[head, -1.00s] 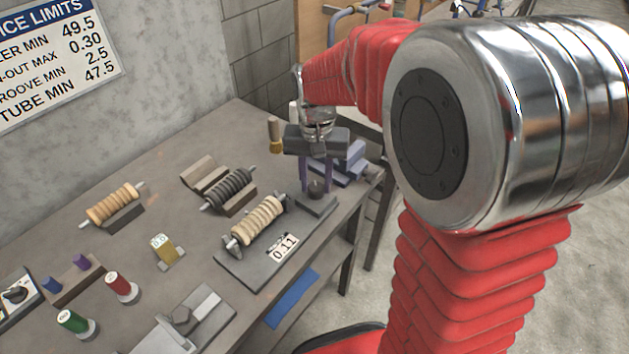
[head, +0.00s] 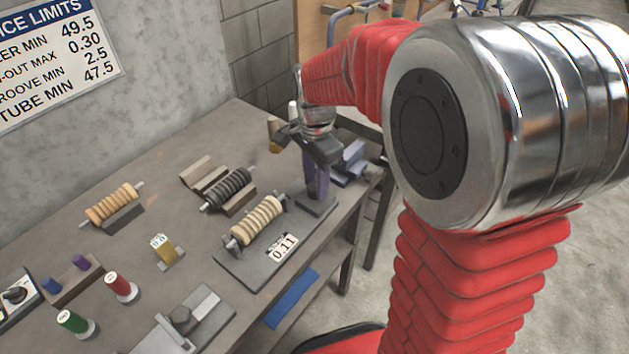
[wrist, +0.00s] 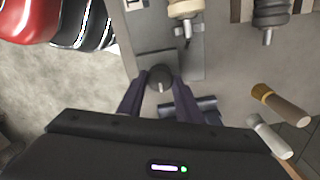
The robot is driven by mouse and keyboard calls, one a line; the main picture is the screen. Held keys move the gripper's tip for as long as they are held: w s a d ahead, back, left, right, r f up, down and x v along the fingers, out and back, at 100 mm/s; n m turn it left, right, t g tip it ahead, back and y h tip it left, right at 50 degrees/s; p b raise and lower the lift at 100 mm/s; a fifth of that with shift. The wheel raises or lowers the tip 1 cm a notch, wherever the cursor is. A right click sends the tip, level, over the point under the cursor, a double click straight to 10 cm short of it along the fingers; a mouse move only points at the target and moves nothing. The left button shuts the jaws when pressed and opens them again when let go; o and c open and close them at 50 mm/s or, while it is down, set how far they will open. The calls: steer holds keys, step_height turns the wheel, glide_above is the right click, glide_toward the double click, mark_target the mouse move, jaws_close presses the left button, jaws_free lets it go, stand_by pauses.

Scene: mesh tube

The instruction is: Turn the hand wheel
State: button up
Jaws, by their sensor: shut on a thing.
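The hand wheel (wrist: 160,77) is a small dark round knob on a grey block (head: 318,205) at the right end of the run-out fixture (head: 236,268). My gripper (head: 316,190) points down over it, its purple fingers on either side. In the wrist view my gripper (wrist: 160,82) is shut on the wheel, which shows between the fingertips. In the head view the fingers hide the wheel. A cream grooved roller (head: 257,221) lies in the fixture beside it, above a label reading 0.11 (head: 284,247).
A dark roller (head: 228,188) and a tan roller (head: 113,204) rest on cradles to the left. A blue-grey vise-like item (head: 350,163) stands behind my gripper. A wooden-handled tool (wrist: 280,103) lies near the wrist. The table's right edge is close.

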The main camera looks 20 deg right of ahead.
mark_target(315, 186)
steer(key=shift+s+a+f+m, duration=0.15)
steer(key=shift+m, duration=0.35)
steer(key=o, duration=0.7)
steer(key=shift+c, duration=0.2)
steer(key=o, duration=0.4)
steer(key=shift+r, duration=0.2)
step_height(315, 186, up, 14)
steer(key=shift+f, duration=0.25)
